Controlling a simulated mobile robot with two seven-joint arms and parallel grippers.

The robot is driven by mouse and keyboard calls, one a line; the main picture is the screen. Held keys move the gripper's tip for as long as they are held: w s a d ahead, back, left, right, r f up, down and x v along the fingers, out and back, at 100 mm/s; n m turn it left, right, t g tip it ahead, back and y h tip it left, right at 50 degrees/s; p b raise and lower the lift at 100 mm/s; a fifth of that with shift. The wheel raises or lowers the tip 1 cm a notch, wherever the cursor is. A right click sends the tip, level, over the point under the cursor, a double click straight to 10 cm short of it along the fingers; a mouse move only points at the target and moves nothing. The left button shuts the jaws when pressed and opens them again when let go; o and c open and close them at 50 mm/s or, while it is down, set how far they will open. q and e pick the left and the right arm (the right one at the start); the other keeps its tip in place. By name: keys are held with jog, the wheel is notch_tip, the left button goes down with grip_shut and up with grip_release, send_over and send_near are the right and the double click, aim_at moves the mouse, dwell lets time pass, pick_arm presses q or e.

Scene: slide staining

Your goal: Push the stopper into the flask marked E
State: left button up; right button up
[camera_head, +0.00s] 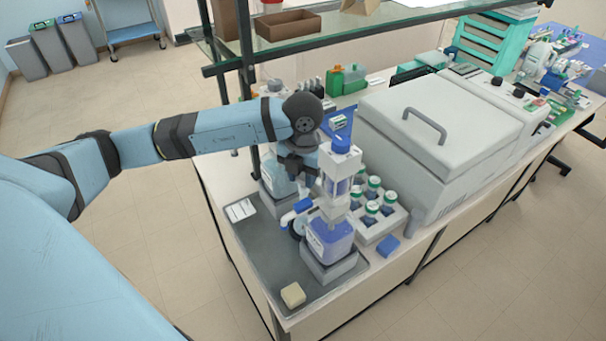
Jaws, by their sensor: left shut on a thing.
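My left gripper (300,170) hangs over the bench behind and left of a blue-capped clear column. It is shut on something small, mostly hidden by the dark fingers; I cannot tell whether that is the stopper. Below and left of it stands a clear bottle (272,182) with pale blue liquid on a grey base. In front is a bottle of blue-violet liquid (331,240) on another grey base, with the blue-capped column (338,172) rising above it. No letter E is readable on any vessel, and I cannot single out the flask. My right gripper is not in view.
A white rack (380,232) with several green-and-white-capped bottles stands to the right, beside a large grey machine (440,135). A glass shelf (330,38) spans above the back. A dark mat (258,262) has free room at front left, with a cream block (293,295).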

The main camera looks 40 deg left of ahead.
pick_arm(q)
jog(key=shift+f+b, duration=0.6)
jog(key=shift+b, duration=0.2)
dwell(0.9)
jog(key=o, duration=1.4)
jog(key=shift+c, duration=0.2)
jog(key=shift+r, duration=0.1)
jog(key=shift+r+p, duration=1.45)
jog(key=shift+r, duration=1.5)
grip_shut()
